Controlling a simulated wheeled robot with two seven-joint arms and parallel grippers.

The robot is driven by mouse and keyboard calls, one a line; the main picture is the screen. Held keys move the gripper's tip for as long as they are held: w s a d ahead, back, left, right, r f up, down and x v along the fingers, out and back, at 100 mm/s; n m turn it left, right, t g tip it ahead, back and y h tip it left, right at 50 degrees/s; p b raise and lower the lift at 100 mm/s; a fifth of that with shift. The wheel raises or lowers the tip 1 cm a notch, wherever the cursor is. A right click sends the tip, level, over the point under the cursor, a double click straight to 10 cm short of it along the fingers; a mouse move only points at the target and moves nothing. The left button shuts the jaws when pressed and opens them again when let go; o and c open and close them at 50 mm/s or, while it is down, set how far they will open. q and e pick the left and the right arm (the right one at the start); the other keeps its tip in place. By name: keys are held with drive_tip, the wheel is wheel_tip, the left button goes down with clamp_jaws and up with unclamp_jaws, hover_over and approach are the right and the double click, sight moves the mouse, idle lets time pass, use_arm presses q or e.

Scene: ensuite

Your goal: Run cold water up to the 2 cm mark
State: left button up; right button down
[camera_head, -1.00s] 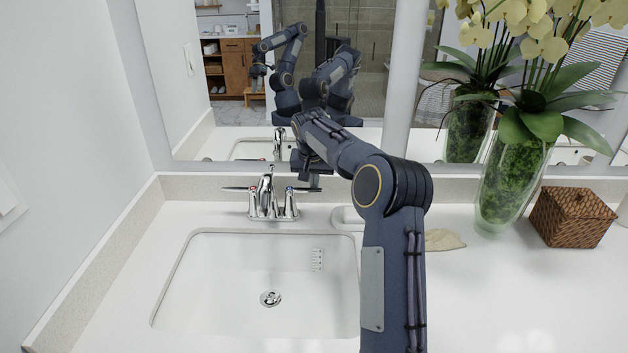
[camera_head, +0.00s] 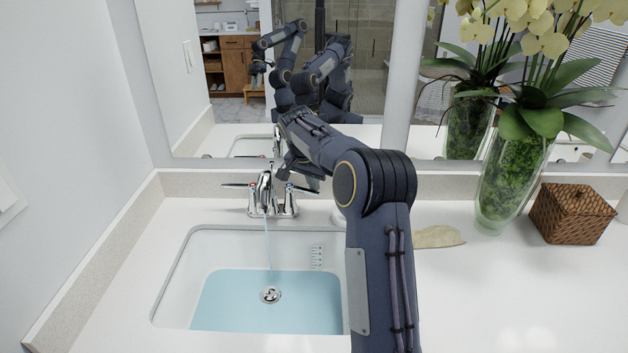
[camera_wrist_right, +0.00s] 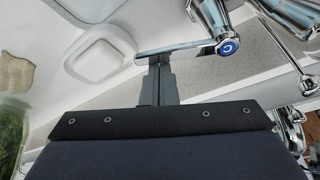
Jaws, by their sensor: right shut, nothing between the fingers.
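The white sink basin (camera_head: 190,262) holds pale blue water (camera_head: 230,305) over its floor and drain. A thin stream (camera_head: 267,240) falls from the chrome faucet (camera_head: 266,192). The scale marks (camera_head: 317,257) are on the back wall; the water's far edge lies near their lower end, and the numbers are too small to read. My right gripper (camera_head: 302,178) is beside the faucet's right handle. In the right wrist view its shut, empty fingers (camera_wrist_right: 158,66) are at the lever (camera_wrist_right: 180,50) of the blue-marked handle (camera_wrist_right: 229,47); contact is unclear. My left gripper shows directly in neither view.
A mirror (camera_head: 230,90) stands behind the counter. A soap dish (camera_wrist_right: 98,55) lies beside the faucet. A leaf-shaped dish (camera_head: 436,237), a glass vase with orchids (camera_head: 508,185) and a woven box (camera_head: 572,213) stand to the right. The front right counter is clear.

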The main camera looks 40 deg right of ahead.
drive_tip(key=shift+s+a+m, duration=0.1)
drive_tip(key=shift+a+m, duration=0.15)
drive_tip(key=shift+m, duration=0.05)
drive_tip(key=shift+s+a, duration=0.15)
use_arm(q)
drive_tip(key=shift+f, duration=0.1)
use_arm(e)
drive_tip(key=shift+a, duration=0.15)
drive_tip(key=shift+s+r, duration=0.1)
